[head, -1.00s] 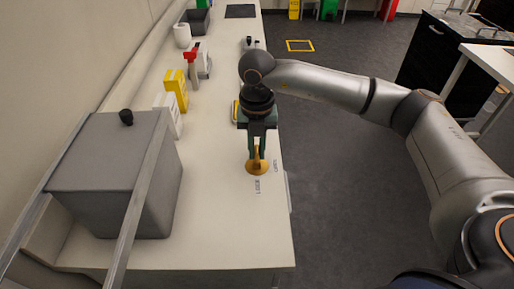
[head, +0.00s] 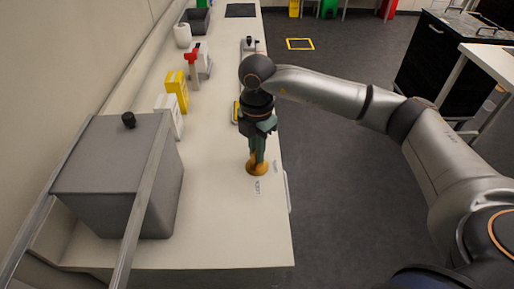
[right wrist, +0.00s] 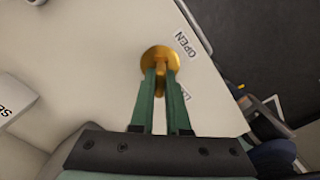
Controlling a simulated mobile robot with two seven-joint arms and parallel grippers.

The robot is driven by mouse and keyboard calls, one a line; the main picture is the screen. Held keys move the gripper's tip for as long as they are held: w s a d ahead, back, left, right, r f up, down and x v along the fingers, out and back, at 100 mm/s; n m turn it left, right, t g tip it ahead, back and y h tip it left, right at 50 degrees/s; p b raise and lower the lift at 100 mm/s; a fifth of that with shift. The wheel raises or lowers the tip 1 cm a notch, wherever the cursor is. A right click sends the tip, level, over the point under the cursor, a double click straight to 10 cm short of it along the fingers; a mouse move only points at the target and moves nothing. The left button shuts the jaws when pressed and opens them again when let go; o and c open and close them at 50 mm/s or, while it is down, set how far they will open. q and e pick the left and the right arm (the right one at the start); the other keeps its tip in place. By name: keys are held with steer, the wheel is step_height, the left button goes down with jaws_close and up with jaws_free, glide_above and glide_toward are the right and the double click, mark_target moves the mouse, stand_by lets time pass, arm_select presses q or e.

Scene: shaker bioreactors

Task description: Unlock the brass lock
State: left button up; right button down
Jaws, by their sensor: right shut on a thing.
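The brass lock (head: 257,167) is a round gold disc with a raised lever, near the right edge of the white bench. In the right wrist view the lock (right wrist: 152,62) lies at the fingertips. My right gripper (head: 256,154) reaches down from above, its green fingers (right wrist: 160,78) shut on the lock's lever. The fingers hide part of the lever. An "OPEN" label (right wrist: 187,45) is beside the disc, and another label (right wrist: 186,92) is partly hidden by a finger. My left gripper is not in view.
A grey box with a black knob (head: 118,170) stands on the left of the bench (head: 225,235). White and yellow boxes (head: 177,90) and a red-topped item (head: 191,58) stand behind it. A yellow-edged item (head: 236,112) lies beyond my gripper. The bench front is clear.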

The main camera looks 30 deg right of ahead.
steer(key=shift+s+f+m, duration=0.15)
steer(key=shift+f+m, duration=0.2)
steer(key=shift+m, duration=0.05)
steer(key=shift+a, duration=0.1)
steer(key=m+p, duration=0.1)
steer(key=m, duration=0.2)
steer(key=shift+r, duration=0.1)
steer(key=shift+m, duration=0.9)
steer(key=shift+p, duration=0.35)
steer(key=shift+m+p, duration=0.5)
steer(key=shift+m, duration=0.6)
steer(key=shift+m+p, duration=0.3)
steer(key=shift+m, duration=0.7)
